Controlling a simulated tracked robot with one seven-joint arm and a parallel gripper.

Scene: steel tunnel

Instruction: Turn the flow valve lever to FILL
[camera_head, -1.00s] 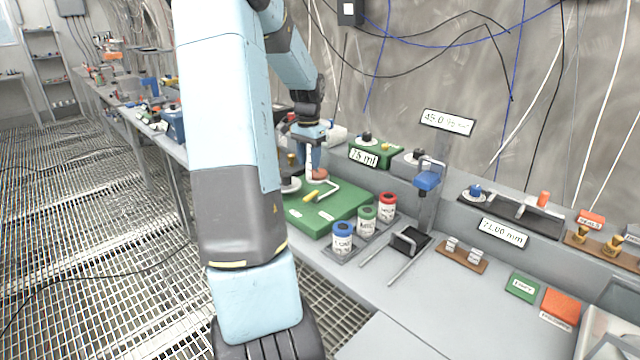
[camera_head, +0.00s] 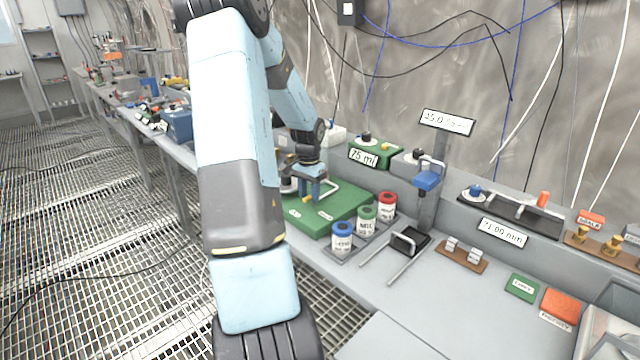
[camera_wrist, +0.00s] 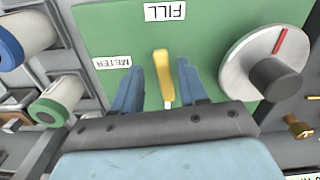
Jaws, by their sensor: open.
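The yellow valve lever (camera_wrist: 163,75) stands on the green board (camera_wrist: 215,22) in the wrist view. My gripper (camera_wrist: 160,82) is open, with one blue finger on each side of the lever and a visible gap to each. The lever's tip points toward the FILL label (camera_wrist: 165,12), at the top of the view and upside down. The METER label (camera_wrist: 112,62) lies to the left of the lever. In the head view my gripper (camera_head: 309,192) is low over the green board (camera_head: 325,218), and the lever is hidden there.
A grey round dial (camera_wrist: 262,62) with a red mark sits right of the lever. A green 75 ml unit (camera_head: 375,150) stands behind.

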